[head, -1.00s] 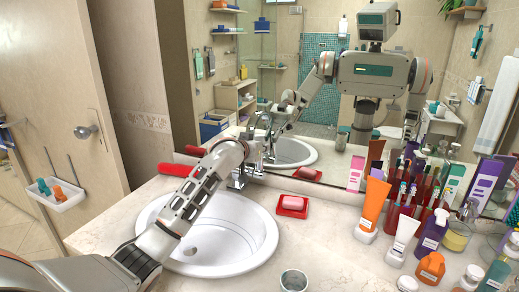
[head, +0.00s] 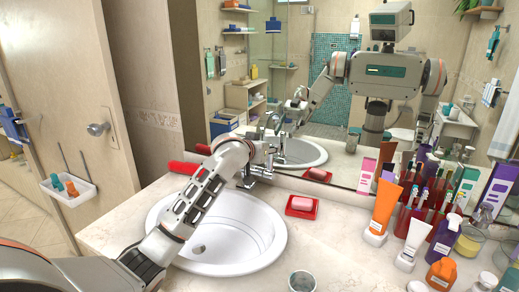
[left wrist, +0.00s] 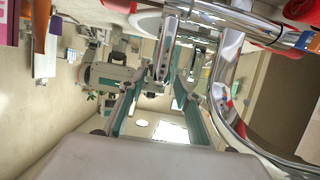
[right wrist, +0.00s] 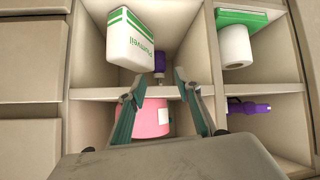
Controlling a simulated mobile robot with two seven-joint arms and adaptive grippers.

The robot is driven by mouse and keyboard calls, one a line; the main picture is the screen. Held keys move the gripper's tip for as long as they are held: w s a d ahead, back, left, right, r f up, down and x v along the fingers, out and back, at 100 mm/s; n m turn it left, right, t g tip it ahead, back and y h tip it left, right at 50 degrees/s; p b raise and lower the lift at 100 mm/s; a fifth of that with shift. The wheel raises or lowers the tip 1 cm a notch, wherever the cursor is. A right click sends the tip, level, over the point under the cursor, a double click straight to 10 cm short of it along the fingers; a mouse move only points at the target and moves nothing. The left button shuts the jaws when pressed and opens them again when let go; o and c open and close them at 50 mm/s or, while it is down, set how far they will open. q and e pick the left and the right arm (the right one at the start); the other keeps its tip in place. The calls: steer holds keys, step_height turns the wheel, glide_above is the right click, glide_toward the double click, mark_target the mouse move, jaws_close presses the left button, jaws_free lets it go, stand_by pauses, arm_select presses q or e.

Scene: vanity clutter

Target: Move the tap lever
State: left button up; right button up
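The chrome tap (head: 258,172) stands at the back of the white sink (head: 235,235). My left gripper (head: 266,152) is at the top of the tap, and it partly hides the lever. In the left wrist view the tap's curved chrome spout (left wrist: 222,75) is close, to the right of my left gripper (left wrist: 158,88). Its fingers are apart. A slim chrome part (left wrist: 166,50), seemingly the lever, shows by the fingertips; I cannot tell whether they touch it. My right gripper (right wrist: 157,88) is open and empty, facing a cabinet's open compartments.
A red soap dish (head: 301,207) with pink soap sits right of the sink. Bottles and tubes, including an orange tube (head: 384,207), crowd the counter's right side. The mirror (head: 345,165) rises close behind the tap. The cabinet holds a white-green box (right wrist: 131,40) and a pink item (right wrist: 152,118).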

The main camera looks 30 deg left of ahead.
arm_select(q)
steer(key=v, duration=0.8)
steer(key=shift+s, duration=0.4)
steer(key=shift+r, duration=0.15)
